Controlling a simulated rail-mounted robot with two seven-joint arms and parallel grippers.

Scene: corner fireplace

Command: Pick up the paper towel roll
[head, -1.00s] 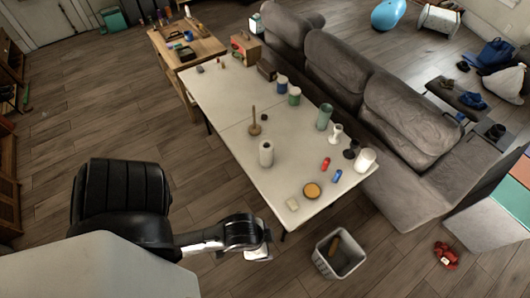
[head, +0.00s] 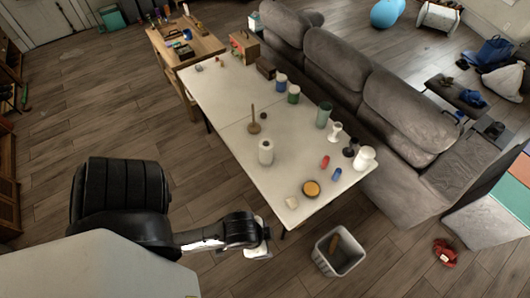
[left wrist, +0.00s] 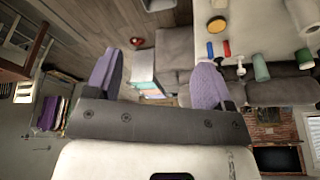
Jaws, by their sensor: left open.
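The paper towel roll (head: 265,152) is a white upright cylinder with a dark hole in its top. It stands on the long white table (head: 232,107), near the edge on my side. My left gripper (head: 262,242) is below the table's near end, off to the side and well apart from the roll. In the left wrist view its two purple-padded fingers (left wrist: 155,85) are spread with nothing between them. A large white cylinder at the top right of that view (left wrist: 304,16) looks like the roll, partly cut off. My right gripper is not in view.
A wooden stand with a post (head: 254,124) stands just behind the roll. A grey bin (head: 339,252) stands on the floor, and a grey sofa (head: 410,105) lines the far side.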

